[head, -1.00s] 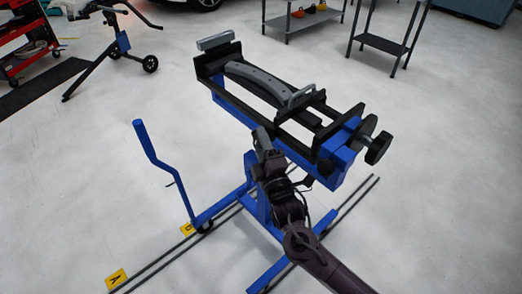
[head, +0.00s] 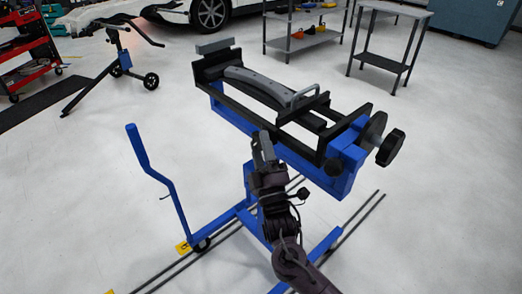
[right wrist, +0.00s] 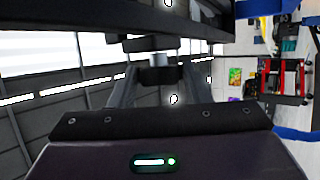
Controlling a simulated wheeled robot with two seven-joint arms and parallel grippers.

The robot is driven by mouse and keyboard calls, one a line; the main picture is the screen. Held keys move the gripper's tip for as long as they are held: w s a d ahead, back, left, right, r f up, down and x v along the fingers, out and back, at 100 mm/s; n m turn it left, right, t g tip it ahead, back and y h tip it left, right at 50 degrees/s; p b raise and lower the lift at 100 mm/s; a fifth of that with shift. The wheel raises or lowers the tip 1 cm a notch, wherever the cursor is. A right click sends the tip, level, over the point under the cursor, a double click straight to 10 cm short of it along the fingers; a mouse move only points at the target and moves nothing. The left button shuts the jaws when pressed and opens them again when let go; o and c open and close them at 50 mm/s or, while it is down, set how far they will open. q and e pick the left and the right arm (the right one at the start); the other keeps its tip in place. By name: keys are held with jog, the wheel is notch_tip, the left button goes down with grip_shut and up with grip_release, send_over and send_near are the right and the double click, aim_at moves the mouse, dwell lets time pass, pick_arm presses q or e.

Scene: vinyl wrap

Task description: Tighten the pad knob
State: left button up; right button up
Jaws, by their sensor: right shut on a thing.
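A blue stand carries a black clamp frame (head: 215,72) with a curved grey pad (head: 262,82) across it. My right gripper (head: 264,143) is at the frame's near long side, low against it. In the right wrist view my right gripper (right wrist: 157,88) has its two grey fingers on either side of a small black knob (right wrist: 155,75) and is shut on it. A grey shaft and a black block show above this knob. In the head view the held knob is hidden. A larger black knob (head: 390,147) sits at the frame's right end, apart from the gripper. My left gripper is out of view.
A blue bent lever (head: 155,175) rises left of the stand. Dark rails lie on the floor below. A second stand (head: 125,60), a red tool cart (head: 25,50) and grey tables (head: 395,12) stand behind. Open floor lies around the stand.

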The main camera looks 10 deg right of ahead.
dwell(0.5)
jog(key=o, duration=1)
